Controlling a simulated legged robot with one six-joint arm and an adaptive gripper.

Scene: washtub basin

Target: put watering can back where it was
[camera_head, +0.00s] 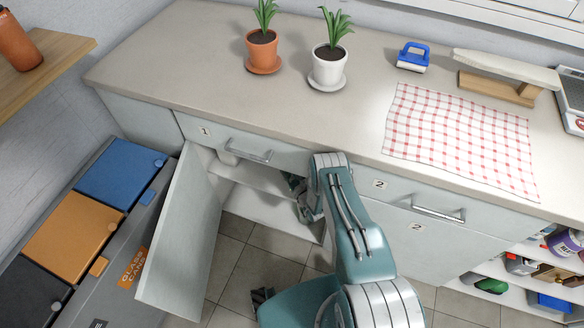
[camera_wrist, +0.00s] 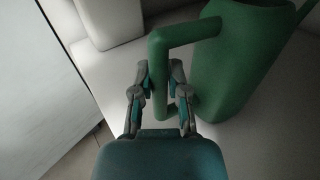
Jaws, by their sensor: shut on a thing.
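The green watering can (camera_wrist: 238,65) is in the wrist view, at the upper right, over a pale shelf surface. My gripper (camera_wrist: 160,78) is shut on its handle, with one finger on each side. In the head view my arm reaches into the open cabinet under drawer 1, and my gripper (camera_head: 304,207) is partly hidden at the cabinet's right side. The can is mostly hidden there by my arm and the counter. I cannot tell whether its base touches the shelf (camera_wrist: 225,140).
The open cabinet door (camera_head: 180,235) stands left of the opening. A pale container (camera_wrist: 112,20) is near the can at the upper left. The cabinet's inner shelf (camera_head: 255,178) and drawer 1 (camera_head: 240,145) are close above my gripper. Bins (camera_head: 70,235) stand further left.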

